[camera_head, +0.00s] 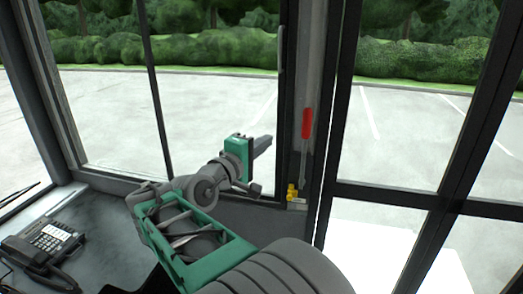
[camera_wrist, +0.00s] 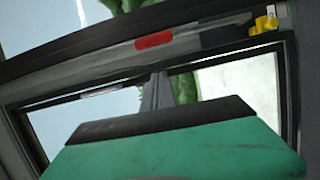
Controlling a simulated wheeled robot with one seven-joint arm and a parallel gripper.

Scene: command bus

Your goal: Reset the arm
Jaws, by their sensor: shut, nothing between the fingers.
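My arm, green and grey, reaches from the bottom of the head view toward the window post. My gripper (camera_head: 268,140) is at its end, pointing right, shut and empty, left of the dark post. In the wrist view the green gripper body fills the bottom and the shut grey fingers (camera_wrist: 155,92) stick up beyond it. I see nothing between them.
A red-handled tool (camera_head: 307,123) with a grey shaft is on the post, right of my gripper. A yellow fitting (camera_head: 292,192) sits below it. A black desk phone (camera_head: 45,243) is on the dark counter (camera_head: 95,215) at left. Glass panes surround the arm.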

